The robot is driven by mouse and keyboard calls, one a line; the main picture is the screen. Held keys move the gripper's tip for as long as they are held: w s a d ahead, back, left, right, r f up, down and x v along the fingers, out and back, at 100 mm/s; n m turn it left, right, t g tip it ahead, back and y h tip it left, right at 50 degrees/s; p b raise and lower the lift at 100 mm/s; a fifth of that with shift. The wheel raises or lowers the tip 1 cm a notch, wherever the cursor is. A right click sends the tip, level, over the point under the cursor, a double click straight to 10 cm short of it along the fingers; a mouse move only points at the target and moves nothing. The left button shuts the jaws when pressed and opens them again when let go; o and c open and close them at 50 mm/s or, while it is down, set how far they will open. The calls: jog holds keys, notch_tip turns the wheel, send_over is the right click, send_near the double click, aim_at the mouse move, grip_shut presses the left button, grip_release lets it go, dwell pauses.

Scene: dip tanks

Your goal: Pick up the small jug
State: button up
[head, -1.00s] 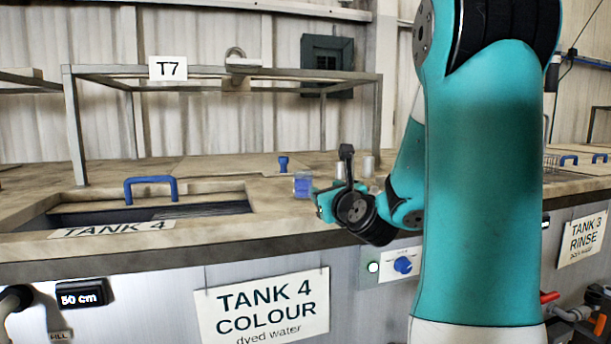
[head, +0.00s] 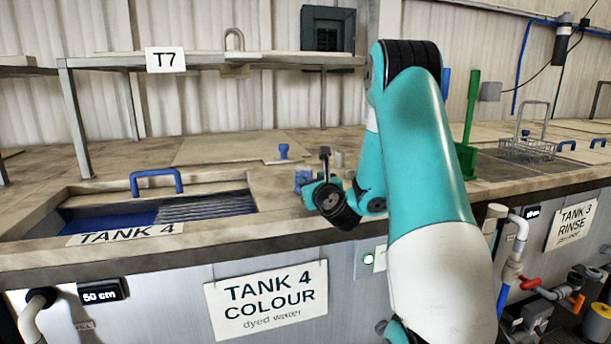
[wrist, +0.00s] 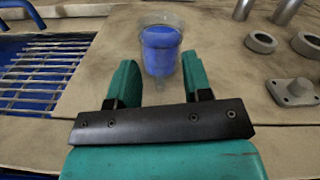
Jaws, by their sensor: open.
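The small jug (wrist: 161,47) is a clear cup with blue inside, standing upright on the worktop in the wrist view. It also shows in the head view (head: 302,176), partly hidden by my gripper. My gripper (wrist: 160,80) is open, with its two teal fingers pointing at the jug. The jug is just ahead of the fingertips, roughly centred in the gap. In the head view my gripper (head: 310,190) is low over the worktop close to the jug.
Tank 4 (head: 62,210), with blue liquid and a grating, is open to the left. Metal cylinders (wrist: 285,12), grey rings (wrist: 261,42) and a flanged fitting (wrist: 294,91) are to the right. A blue knob (head: 283,151) is behind.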

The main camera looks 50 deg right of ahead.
jog(key=shift+p+x, duration=0.4)
jog(key=shift+x, duration=0.55)
jog(key=shift+w, duration=0.15)
grip_shut()
